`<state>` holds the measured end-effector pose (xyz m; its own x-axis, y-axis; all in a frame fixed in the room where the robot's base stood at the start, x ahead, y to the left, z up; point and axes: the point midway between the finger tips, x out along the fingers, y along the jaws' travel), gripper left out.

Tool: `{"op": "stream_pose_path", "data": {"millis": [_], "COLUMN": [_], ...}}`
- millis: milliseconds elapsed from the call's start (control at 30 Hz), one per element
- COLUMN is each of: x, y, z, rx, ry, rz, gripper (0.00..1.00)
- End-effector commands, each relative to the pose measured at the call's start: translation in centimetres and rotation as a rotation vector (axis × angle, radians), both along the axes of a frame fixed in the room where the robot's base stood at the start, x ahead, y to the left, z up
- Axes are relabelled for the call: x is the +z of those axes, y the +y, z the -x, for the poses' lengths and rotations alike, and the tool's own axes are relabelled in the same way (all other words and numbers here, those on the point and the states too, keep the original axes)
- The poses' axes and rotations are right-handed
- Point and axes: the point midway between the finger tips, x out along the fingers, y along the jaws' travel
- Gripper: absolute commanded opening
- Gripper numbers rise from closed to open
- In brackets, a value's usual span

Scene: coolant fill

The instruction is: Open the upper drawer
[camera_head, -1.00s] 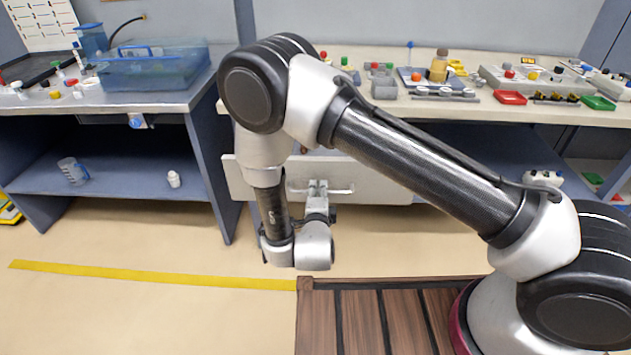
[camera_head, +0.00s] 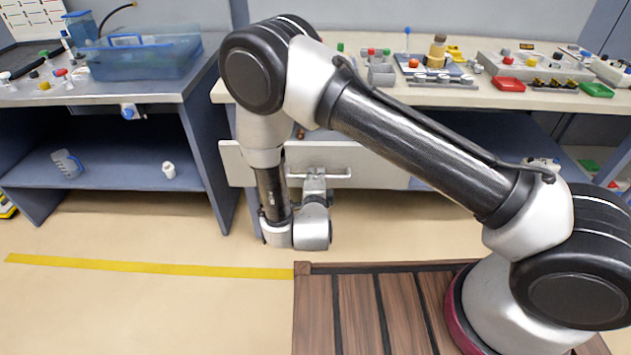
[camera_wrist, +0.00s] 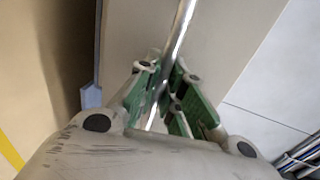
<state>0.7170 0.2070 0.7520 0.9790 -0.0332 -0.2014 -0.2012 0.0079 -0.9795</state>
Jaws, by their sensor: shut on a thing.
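A pale drawer front (camera_head: 238,163) sits under the right bench, partly hidden by my arm. It seems to stand out a little from under the bench top; how far is hard to tell. Its metal bar handle (camera_head: 338,175) shows beside my gripper (camera_head: 314,182). In the wrist view the handle (camera_wrist: 182,22) is a shiny bar running between the green-padded fingers of my gripper (camera_wrist: 165,92). The fingers are shut on the bar. The drawer's inside is mostly hidden.
The right bench top (camera_head: 455,96) holds small parts, a red tray (camera_head: 508,84) and a green tray (camera_head: 597,90). A left bench carries a blue bin (camera_head: 145,55). The floor (camera_head: 130,225) before the benches is clear, with yellow tape (camera_head: 150,267).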

Motion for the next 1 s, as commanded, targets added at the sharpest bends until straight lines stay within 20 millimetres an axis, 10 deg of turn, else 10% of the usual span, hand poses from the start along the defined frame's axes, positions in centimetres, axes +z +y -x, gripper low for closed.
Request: {"op": "stream_pose_path", "data": {"millis": [500, 633, 1000], "x": [-0.1, 0.0, 0.0], "y": [-0.1, -0.2, -0.1], "z": [-3.6, -3.6, -3.1], "rx": [0.001, 0.0, 0.001], "ry": [0.002, 0.001, 0.001], "rz": [0.0, 0.0, 0.0], "gripper": [0.0, 0.31, 0.32]}}
